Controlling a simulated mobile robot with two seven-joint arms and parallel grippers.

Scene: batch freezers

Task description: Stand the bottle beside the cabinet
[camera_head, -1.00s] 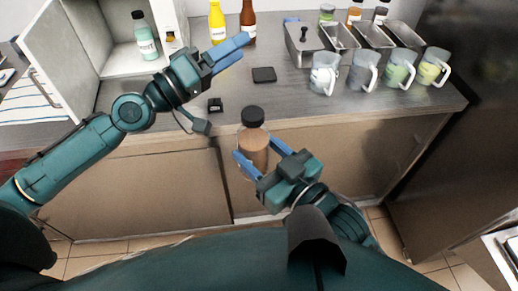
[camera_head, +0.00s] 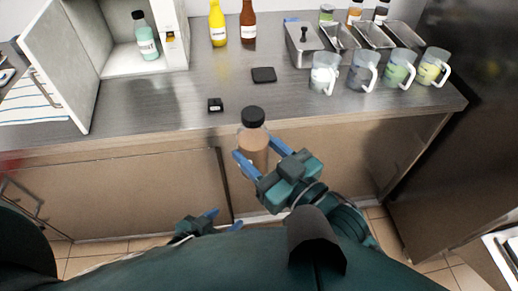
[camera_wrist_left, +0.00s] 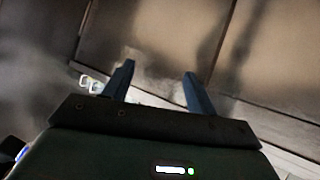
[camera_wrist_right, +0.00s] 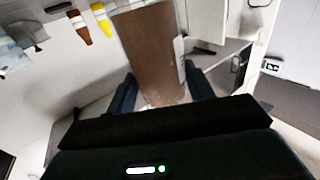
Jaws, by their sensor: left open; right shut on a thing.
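A bottle (camera_head: 253,143) with brown contents and a black cap is upright in my right gripper (camera_head: 257,166), in front of the counter's front edge. It fills the middle of the right wrist view (camera_wrist_right: 150,50), between the fingers. The white cabinet (camera_head: 59,63) stands at the back left of the counter with its door swung open. A teal bottle (camera_head: 147,42) stands inside it. My left gripper (camera_head: 222,219) is low in front of the counter, open and empty. Its two fingers also show apart in the left wrist view (camera_wrist_left: 158,85).
Yellow (camera_head: 217,25) and brown (camera_head: 248,24) sauce bottles stand right of the cabinet. Metal containers (camera_head: 340,37) and several mugs (camera_head: 361,71) fill the counter's right side. Two small black items (camera_head: 263,75) (camera_head: 215,105) lie mid-counter. The counter (camera_head: 150,100) around them is clear.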

